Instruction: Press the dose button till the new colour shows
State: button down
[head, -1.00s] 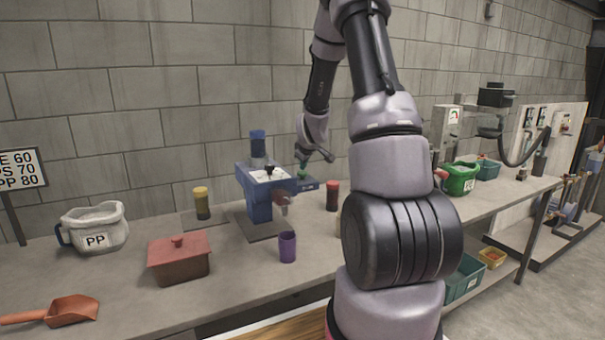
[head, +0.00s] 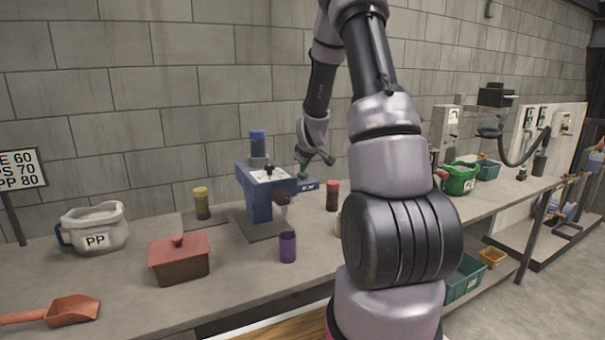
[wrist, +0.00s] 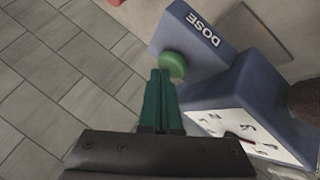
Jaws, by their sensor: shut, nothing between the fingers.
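The blue dosing machine (head: 259,205) stands on the bench and also shows in the wrist view (wrist: 235,90), with a white dial on top. Its arm marked DOSE (wrist: 203,32) carries a round green button (wrist: 173,66). My gripper (wrist: 161,74) has green fingers, closed together and empty. The fingertips are at the button's near edge in the wrist view; I cannot tell whether they press it. In the head view my gripper (head: 302,165) is over the machine's right arm. The machine's nozzle part (head: 281,198) looks dark reddish brown.
A purple cup (head: 287,247) stands in front of the machine. A yellow-topped jar (head: 201,204) is left of it and a red-topped jar (head: 332,196) right. A lidded brown box (head: 179,260), a PP jug (head: 95,228) and an orange scoop (head: 72,309) are further left.

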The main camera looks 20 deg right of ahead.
aim_at(304, 174)
jog(key=shift+f, duration=0.4)
jog(key=shift+r, duration=0.1)
dwell(0.3)
jog(key=shift+r, duration=1.15)
jog(key=shift+r, duration=2.55)
